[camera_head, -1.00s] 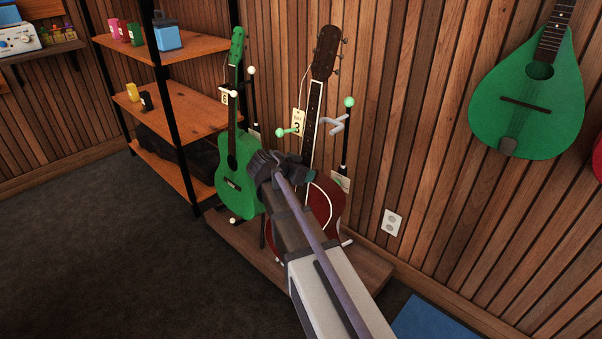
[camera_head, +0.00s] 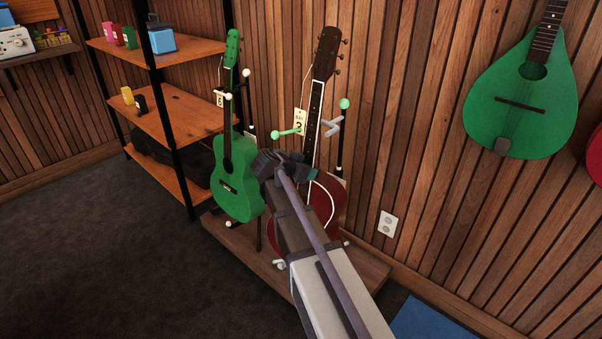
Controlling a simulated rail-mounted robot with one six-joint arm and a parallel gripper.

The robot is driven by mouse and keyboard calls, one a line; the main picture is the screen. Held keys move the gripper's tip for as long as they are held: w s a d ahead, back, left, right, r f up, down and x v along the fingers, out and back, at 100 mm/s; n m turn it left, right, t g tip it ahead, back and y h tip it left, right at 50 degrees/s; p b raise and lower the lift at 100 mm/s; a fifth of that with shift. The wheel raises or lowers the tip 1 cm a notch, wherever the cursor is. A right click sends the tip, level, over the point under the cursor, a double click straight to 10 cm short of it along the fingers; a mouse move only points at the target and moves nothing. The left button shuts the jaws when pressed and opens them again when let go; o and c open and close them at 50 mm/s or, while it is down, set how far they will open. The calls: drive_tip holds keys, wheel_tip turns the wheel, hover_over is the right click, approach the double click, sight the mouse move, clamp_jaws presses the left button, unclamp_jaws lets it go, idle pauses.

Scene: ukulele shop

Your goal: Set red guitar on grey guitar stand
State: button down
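The red guitar (camera_head: 331,196) stands nearly upright in the middle, with a dark headstock and neck and a white line on its body. My gripper (camera_head: 302,168) is at the upper part of its body, near the foot of the neck. The gripper and arm cover much of the body's left side. The fingertips are too dark and covered to show whether they are open or shut on the guitar. A stand with a grey hook (camera_head: 332,126) shows to the right of the neck. A green-tipped arm (camera_head: 288,132) shows to its left. The stand's lower part is mostly hidden.
A green guitar (camera_head: 232,180) stands close by on the left, on the same low wooden platform (camera_head: 235,242). A wooden shelf unit (camera_head: 180,115) is behind it. A green teardrop-shaped instrument (camera_head: 522,95) hangs on the right wall. A blue mat (camera_head: 430,320) lies at lower right. The left floor is clear.

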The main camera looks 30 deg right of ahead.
drive_tip(key=shift+w+d, duration=0.35)
drive_tip(key=shift+d, duration=0.55)
drive_tip(key=shift+w+d, duration=0.3)
drive_tip(key=shift+d, duration=0.6)
drive_tip(key=shift+f, duration=0.15)
drive_tip(key=shift+w+d+f+b, duration=0.1)
drive_tip(key=shift+f+b, duration=1.3)
drive_tip(key=shift+b, duration=0.1)
drive_tip(key=shift+d+f+b, duration=0.1)
drive_tip(key=shift+f+b, duration=1.25)
drive_tip(key=shift+b, duration=0.1)
drive_tip(key=shift+c, duration=2.1)
unclamp_jaws()
drive_tip(key=p+v, duration=0.5)
drive_tip(key=v, duration=0.6)
drive_tip(key=shift+p, duration=0.4)
